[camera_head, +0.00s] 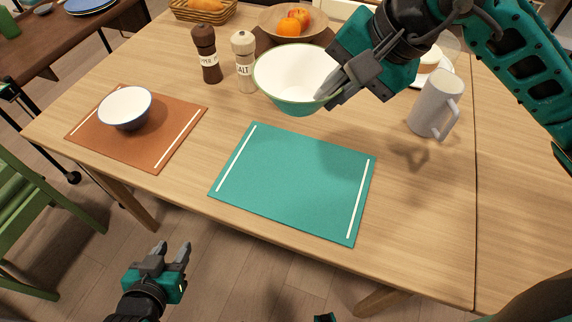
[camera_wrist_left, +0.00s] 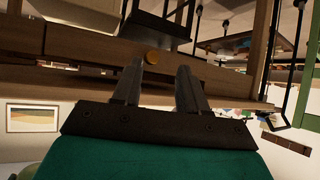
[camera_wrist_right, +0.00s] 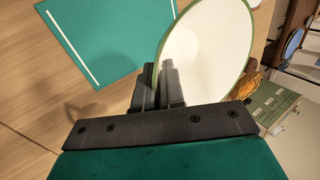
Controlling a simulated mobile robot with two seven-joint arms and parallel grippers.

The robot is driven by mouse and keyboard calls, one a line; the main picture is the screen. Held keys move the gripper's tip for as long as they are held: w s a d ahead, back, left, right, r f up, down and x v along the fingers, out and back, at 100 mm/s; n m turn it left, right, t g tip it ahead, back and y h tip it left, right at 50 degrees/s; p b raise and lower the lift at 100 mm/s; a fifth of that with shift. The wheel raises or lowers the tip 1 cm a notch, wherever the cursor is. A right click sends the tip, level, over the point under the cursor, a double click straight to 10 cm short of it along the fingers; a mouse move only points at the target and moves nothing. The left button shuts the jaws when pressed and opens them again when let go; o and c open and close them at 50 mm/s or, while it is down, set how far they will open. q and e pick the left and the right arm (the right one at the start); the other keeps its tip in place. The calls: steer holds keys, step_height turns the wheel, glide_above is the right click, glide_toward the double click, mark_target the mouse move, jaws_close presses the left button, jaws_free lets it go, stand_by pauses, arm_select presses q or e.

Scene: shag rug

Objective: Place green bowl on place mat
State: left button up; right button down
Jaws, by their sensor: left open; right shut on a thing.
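The green bowl (camera_head: 290,84), white inside with a green rim, is in the head view above the table, behind the teal place mat (camera_head: 300,185). My right gripper (camera_head: 328,94) is shut on its right rim and holds it up. In the right wrist view the bowl (camera_wrist_right: 205,50) is between the fingers (camera_wrist_right: 158,85), and part of the teal mat (camera_wrist_right: 105,35) shows to its left. The teal mat lies flat and bare. My left gripper (camera_head: 170,258) is open and empty in front of the table, low down. The left wrist view shows its two fingers apart (camera_wrist_left: 157,85).
An orange-brown mat (camera_head: 150,150) holds a white bowl with a blue rim (camera_head: 125,107). A pepper mill (camera_head: 206,55), a salt mill (camera_head: 244,62) and a fruit bowl (camera_head: 275,22) stand behind. A white mug (camera_head: 432,108) stands right. The tabletop around the teal mat is clear.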

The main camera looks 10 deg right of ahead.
step_height(320, 180, down, 20)
steer(key=shift+r+b, duration=0.25)
steer(key=shift+b, duration=0.95)
steer(key=shift+f, duration=0.15)
steer(key=c, duration=1.2)
jaws_free()
steer(key=shift+c, duration=0.2)
steer(key=shift+s+r, duration=0.1)
steer(key=shift+r, duration=0.15)
steer(key=p+v, duration=0.1)
steer(key=v, duration=1)
steer(key=shift+s+d+r, duration=0.15)
steer(key=shift+r, duration=0.2)
